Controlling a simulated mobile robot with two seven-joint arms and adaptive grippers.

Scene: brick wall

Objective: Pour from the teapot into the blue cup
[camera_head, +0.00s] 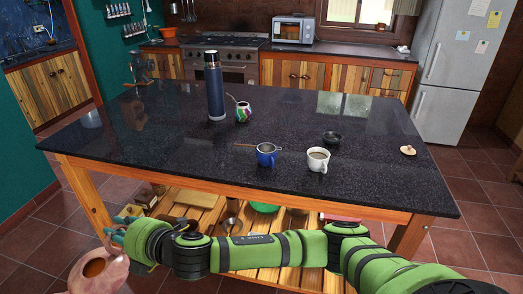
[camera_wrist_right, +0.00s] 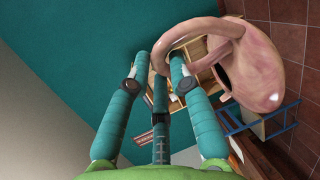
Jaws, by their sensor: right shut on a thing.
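The pinkish clay teapot (camera_head: 99,272) is at the bottom left, off the table's near left corner. Its open top shows brown inside. My right gripper (camera_head: 115,238) is shut on its handle. In the right wrist view the teapot (camera_wrist_right: 262,72) is at the upper right, and the fingers (camera_wrist_right: 160,62) are at its looped handle. The blue cup (camera_head: 265,159) stands upright on the table, far to the right of the teapot, with what looks like a strainer (camera_head: 269,148) on its rim. My left gripper is not in view.
The table's left part is mostly clear. A slatted shelf is below.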

